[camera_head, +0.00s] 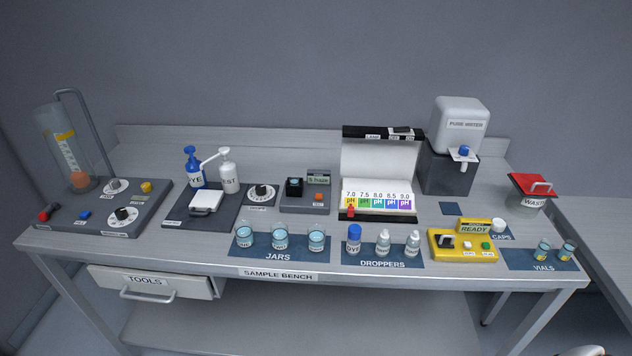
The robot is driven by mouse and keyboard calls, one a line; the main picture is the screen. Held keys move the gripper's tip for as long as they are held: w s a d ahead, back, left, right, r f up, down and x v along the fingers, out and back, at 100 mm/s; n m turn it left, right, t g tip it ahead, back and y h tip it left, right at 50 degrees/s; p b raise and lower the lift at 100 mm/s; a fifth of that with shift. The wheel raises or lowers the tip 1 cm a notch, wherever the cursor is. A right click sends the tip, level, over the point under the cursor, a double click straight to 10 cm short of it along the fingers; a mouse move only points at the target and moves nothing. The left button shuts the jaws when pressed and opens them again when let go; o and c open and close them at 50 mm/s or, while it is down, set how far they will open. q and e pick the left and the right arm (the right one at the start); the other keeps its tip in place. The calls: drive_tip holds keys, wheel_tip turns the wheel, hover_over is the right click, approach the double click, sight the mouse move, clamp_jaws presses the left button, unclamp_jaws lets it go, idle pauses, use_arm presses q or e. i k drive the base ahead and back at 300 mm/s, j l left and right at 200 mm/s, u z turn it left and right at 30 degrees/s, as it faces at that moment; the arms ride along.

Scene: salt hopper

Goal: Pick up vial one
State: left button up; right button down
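Two small clear vials with bluish contents and yellowish labels stand upright on the dark blue mat marked VIALS (515,257) at the right front of the bench. One is the left vial (542,250) and the other is the right vial (567,252). They stand close together, and their labels are too small to read, so I cannot tell which is vial one. Neither gripper is in view. Only a pale rounded edge shows at the bottom right, and I cannot tell what it is.
A yellow READY box (462,245) and white caps (499,227) stand left of the vials. A red-lidded waste bin (530,190) is behind them. Dropper bottles (383,243) and jars (280,237) line the front. The tools drawer (150,283) sticks out slightly.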

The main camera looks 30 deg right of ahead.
sight(294, 179)
drive_tip(key=l+z, duration=0.4)
drive_tip(key=l, duration=1.25)
drive_tip(key=i, duration=0.1)
